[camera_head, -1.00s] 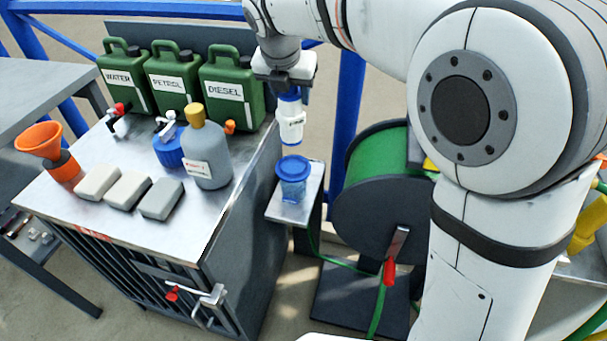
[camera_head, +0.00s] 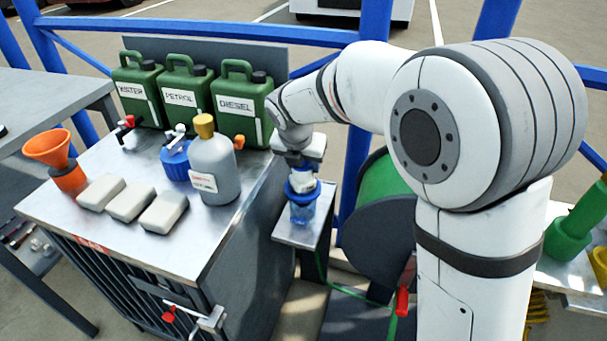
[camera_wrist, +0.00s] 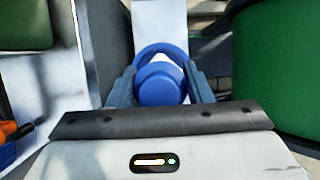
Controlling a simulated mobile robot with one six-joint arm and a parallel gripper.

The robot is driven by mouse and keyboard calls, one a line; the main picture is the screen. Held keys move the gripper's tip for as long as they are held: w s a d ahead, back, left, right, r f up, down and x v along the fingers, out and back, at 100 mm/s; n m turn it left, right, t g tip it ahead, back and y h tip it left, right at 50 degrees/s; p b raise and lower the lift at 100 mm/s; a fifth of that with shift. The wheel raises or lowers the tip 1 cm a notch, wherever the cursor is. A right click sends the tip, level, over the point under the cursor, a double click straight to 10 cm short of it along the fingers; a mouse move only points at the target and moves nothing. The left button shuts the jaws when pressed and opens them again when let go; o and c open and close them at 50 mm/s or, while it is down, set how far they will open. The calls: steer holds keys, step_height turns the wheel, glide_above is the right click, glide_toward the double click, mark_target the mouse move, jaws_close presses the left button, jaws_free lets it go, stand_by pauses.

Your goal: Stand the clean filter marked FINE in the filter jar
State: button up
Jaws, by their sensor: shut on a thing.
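My gripper (camera_head: 299,166) is shut on the filter (camera_head: 304,182), a white cylinder with a blue cap. It holds the filter upright at the mouth of the filter jar (camera_head: 302,212). The jar is clear blue with a blue rim and stands on a small metal shelf. The filter's lower part appears to be inside the rim; how deep it sits I cannot tell. In the wrist view the blue cap (camera_wrist: 160,84) lies between my two fingers, with the jar's blue rim (camera_wrist: 152,51) around and behind it. The filter's label cannot be read now.
The small shelf (camera_head: 288,235) sits beside the metal cabinet. On the cabinet (camera_head: 150,235) stand green cans, a grey bottle (camera_head: 213,165), an orange funnel (camera_head: 50,148) and three pale blocks. A hose reel (camera_head: 375,235) with green hose is close on the right.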

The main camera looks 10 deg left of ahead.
mark_target(303, 176)
step_height(303, 176, down, 3)
steer(key=shift+f+b, duration=0.1)
steer(key=shift+b, duration=0.2)
steer(key=shift+s+f, duration=0.15)
steer(key=shift+f, duration=0.4)
steer(key=o, duration=1.2)
steer(key=shift+s+d+f, duration=0.1)
steer(key=shift+f, duration=0.05)
steer(key=shift+o, duration=0.4)
steer(key=shift+r, duration=0.3)
steer(key=p+v, duration=0.1)
steer(key=v, duration=0.3)
steer(key=p+v, duration=0.1)
steer(key=v, duration=0.3)
steer(key=p+v, duration=0.1)
steer(key=v, duration=0.3)
steer(key=shift+r, duration=0.5)
